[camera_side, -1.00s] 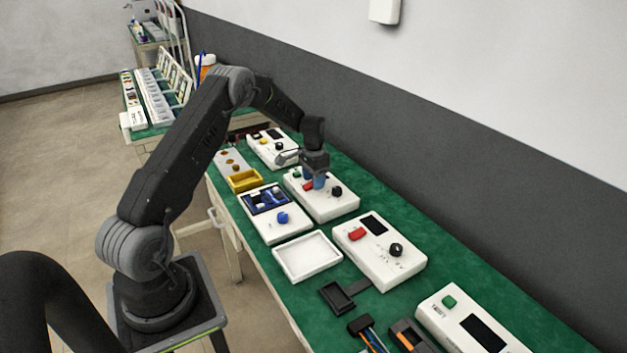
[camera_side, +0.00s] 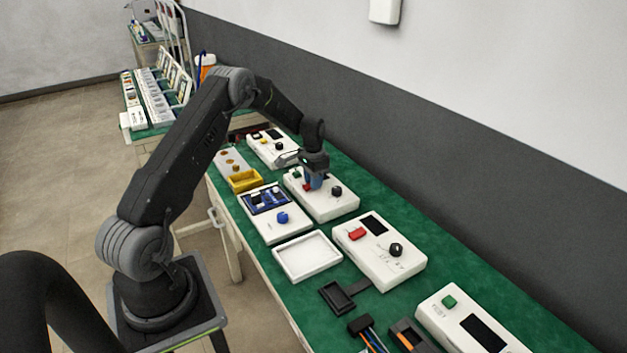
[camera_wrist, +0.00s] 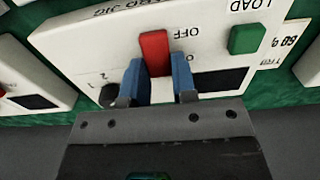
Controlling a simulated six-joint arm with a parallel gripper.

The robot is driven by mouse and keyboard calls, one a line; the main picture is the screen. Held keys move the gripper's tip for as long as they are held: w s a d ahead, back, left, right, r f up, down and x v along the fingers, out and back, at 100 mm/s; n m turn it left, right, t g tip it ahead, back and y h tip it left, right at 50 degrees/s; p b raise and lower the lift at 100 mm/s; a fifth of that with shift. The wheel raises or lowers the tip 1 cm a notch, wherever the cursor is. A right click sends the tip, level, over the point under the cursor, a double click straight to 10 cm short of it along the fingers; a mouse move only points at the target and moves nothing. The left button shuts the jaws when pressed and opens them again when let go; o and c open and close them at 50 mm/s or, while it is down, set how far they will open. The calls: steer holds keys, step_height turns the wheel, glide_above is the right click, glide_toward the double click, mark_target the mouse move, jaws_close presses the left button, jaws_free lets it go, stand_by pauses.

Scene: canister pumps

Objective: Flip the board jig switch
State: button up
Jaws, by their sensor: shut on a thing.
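The white jig box (camera_side: 330,208) stands at the middle of the green bench, under my gripper. In the wrist view its panel (camera_wrist: 90,50) shows upside-down lettering, partly readable, with "OFF" and "LOAD". Its red switch (camera_wrist: 155,52) sits between my two blue fingertips. My gripper (camera_wrist: 159,80) is shut on this red switch. In the side view my gripper (camera_side: 314,181) reaches down onto the box, and the switch (camera_side: 306,187) shows only in part beside the fingers. Which way the switch is thrown is hard to tell.
The same box carries a green button (camera_wrist: 243,39) and a black knob (camera_side: 336,191). Close by are a box with a blue knob (camera_side: 283,217), a white tray (camera_side: 307,257), a yellow bin (camera_side: 245,181) and a box with a red switch (camera_side: 380,265). A dark wall runs behind the bench.

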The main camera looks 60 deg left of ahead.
mark_target(308, 185)
steer(key=shift+s+r+t, duration=0.1)
steer(key=shift+s+t, duration=0.05)
steer(key=shift+t, duration=0.55)
steer(key=o, duration=0.9)
steer(key=r, duration=0.4)
steer(key=s+r, duration=0.1)
steer(key=r, duration=0.8)
steer(key=shift+s+r, duration=0.35)
steer(key=shift+s, duration=0.05)
